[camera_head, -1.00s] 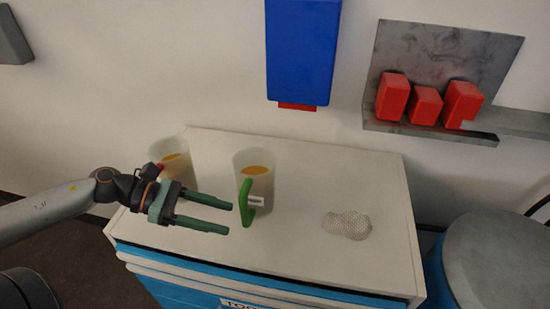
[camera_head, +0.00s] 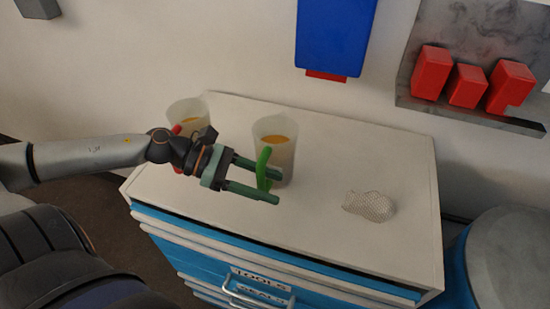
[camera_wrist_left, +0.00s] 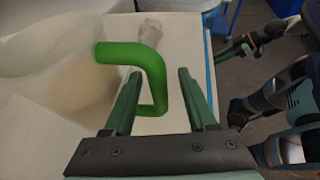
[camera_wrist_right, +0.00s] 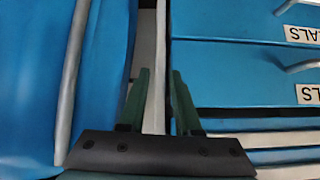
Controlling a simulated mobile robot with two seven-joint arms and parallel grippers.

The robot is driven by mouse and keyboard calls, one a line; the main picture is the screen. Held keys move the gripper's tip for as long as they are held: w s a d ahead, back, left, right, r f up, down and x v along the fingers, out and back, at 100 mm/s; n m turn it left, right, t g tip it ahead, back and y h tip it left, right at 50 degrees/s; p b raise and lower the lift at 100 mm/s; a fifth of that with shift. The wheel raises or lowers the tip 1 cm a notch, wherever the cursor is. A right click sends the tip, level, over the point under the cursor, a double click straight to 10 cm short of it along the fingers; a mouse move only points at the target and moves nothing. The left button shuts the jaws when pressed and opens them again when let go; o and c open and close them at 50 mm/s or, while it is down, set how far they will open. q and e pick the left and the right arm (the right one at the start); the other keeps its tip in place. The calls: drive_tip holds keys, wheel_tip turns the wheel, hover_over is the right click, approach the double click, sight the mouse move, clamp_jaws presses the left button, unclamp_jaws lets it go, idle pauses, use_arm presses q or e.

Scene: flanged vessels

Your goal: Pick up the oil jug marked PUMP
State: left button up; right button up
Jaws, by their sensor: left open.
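A translucent jug with amber liquid (camera_head: 282,160) stands on the cabinet top, with its green handle (camera_head: 264,168) facing the front. My left gripper (camera_head: 279,187) is open, its fingers on either side of the handle. In the left wrist view the green handle (camera_wrist_left: 157,78) lies between the open fingers (camera_wrist_left: 160,72), with gaps showing. A second similar jug (camera_head: 187,113) with a red handle stands to the left, partly behind my left arm. No PUMP marking is readable on either jug. My right gripper (camera_wrist_right: 160,72) shows only in its wrist view, parted and empty by blue drawer fronts.
A pale mesh object (camera_head: 370,206) lies on the cabinet top (camera_head: 330,215) to the right. Red boxes (camera_head: 468,86) sit on a wall shelf at the upper right. A blue wall box (camera_head: 335,38) hangs above. A grey-topped drum (camera_head: 510,250) stands right of the cabinet.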

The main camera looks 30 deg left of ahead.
use_arm(q)
drive_tip(key=shift+b+x, duration=0.5)
drive_tip(key=shift+x, duration=0.5)
clamp_jaws()
drive_tip(key=shift+r, duration=0.1)
